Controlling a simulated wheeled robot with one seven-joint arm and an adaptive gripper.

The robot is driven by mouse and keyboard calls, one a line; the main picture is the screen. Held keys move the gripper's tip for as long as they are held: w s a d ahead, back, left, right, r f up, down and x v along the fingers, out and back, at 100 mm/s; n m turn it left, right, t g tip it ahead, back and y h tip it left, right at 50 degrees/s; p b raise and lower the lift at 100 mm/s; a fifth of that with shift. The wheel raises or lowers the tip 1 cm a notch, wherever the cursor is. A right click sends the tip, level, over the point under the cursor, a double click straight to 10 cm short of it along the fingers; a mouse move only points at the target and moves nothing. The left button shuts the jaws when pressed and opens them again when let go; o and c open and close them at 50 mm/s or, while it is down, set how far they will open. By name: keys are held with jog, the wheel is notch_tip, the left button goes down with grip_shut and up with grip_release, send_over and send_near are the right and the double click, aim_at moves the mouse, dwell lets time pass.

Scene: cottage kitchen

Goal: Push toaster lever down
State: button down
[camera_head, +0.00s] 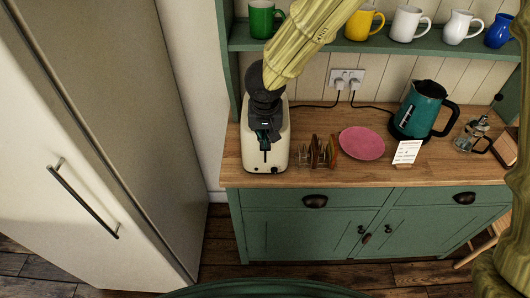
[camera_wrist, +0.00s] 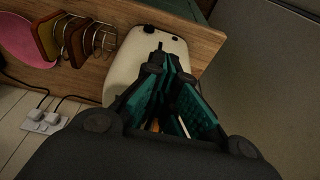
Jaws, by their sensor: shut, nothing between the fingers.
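The cream toaster (camera_head: 281,159) stands at the left end of the wooden counter; its cream body also shows in the wrist view (camera_wrist: 125,67). My gripper (camera_head: 264,140), black with teal fingers, points down over the toaster's top and front end. Its fingers are shut and empty, converging close to the front end in the wrist view (camera_wrist: 162,60). Small dark parts show on that front end beside the fingertips; I cannot tell which is the lever. My gripper hides much of the toaster's top, and contact with the lever cannot be made out.
A toast rack (camera_head: 318,152) stands close right of the toaster, then a pink plate (camera_head: 362,143), a card (camera_head: 407,151) and a teal kettle (camera_head: 418,108). A mug shelf (camera_head: 340,45) hangs behind my arm. A tall fridge (camera_head: 75,150) stands to the left.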

jog(key=shift+b+x, duration=1.25)
jog(key=shift+x, duration=0.2)
jog(key=s+f, duration=0.3)
jog(key=f, duration=0.3)
dwell(0.4)
jog(key=v, duration=1.1)
jog(key=shift+r, duration=0.35)
jog(key=shift+s, duration=0.1)
